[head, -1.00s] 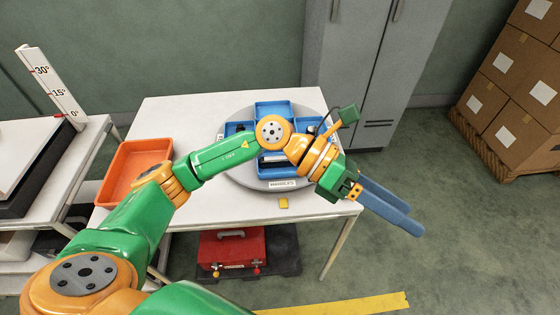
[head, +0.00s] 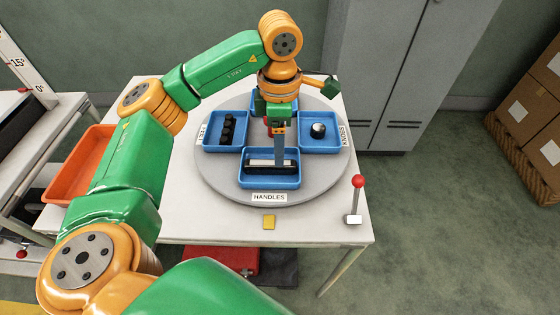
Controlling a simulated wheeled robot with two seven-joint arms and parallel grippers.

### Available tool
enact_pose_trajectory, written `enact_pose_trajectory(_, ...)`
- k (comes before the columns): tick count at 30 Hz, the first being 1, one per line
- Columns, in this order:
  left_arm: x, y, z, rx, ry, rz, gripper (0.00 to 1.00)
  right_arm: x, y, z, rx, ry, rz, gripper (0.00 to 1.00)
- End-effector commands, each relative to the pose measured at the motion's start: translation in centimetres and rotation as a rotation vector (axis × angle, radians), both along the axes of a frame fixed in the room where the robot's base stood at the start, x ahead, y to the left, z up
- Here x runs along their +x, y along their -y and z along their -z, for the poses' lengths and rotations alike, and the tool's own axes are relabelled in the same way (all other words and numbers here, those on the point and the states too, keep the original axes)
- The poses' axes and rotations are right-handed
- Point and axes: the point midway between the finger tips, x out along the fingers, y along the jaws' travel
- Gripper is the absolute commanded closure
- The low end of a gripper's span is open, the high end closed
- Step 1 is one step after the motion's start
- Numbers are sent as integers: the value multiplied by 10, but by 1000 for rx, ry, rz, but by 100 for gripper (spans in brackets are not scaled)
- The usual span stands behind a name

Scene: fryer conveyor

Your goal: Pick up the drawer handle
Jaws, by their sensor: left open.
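The drawer handle looks like a pale bar (head: 262,163) lying across the blue tray (head: 270,184) behind the HANDLES label, with dark shapes beside it. My left gripper (head: 280,163) points straight down over this tray. Its blue-grey fingers line up one behind the other, so the gap between them is hidden. The fingertips overlap the bar in the picture; I cannot tell whether they touch it. The gripper is open and holds nothing that I can see. My right gripper is out of view.
The grey turntable (head: 215,178) carries more blue trays, one with black parts (head: 227,128), one with a round knob (head: 318,130). A red-topped lever (head: 357,182) stands at the table's right. An orange bin (head: 72,180) is at left, a yellow piece (head: 269,221) in front.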

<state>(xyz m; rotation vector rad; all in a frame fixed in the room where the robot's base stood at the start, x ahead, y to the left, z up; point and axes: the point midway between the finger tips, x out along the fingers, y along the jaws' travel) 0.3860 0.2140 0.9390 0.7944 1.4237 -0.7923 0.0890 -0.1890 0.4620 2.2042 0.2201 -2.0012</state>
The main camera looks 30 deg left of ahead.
Motion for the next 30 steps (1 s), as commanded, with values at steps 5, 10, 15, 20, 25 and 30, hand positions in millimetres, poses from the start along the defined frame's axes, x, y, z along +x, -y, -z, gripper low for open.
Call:
enact_pose_trajectory(5,0,-1,21,0,-5,1,28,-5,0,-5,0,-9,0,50)
enact_pose_trajectory(10,1,-4,54,0,-6,1,28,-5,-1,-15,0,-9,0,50)
enact_pose_trajectory(15,2,-4,71,-2,-1,2,28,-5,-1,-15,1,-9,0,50)
enact_pose_trajectory(20,2,-3,71,-2,0,2,28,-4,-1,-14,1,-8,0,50)
enact_pose_trajectory(25,2,-3,71,-2,0,2,73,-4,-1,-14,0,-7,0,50)
enact_pose_trajectory(30,2,-3,71,-2,0,2,100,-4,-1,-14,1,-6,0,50)
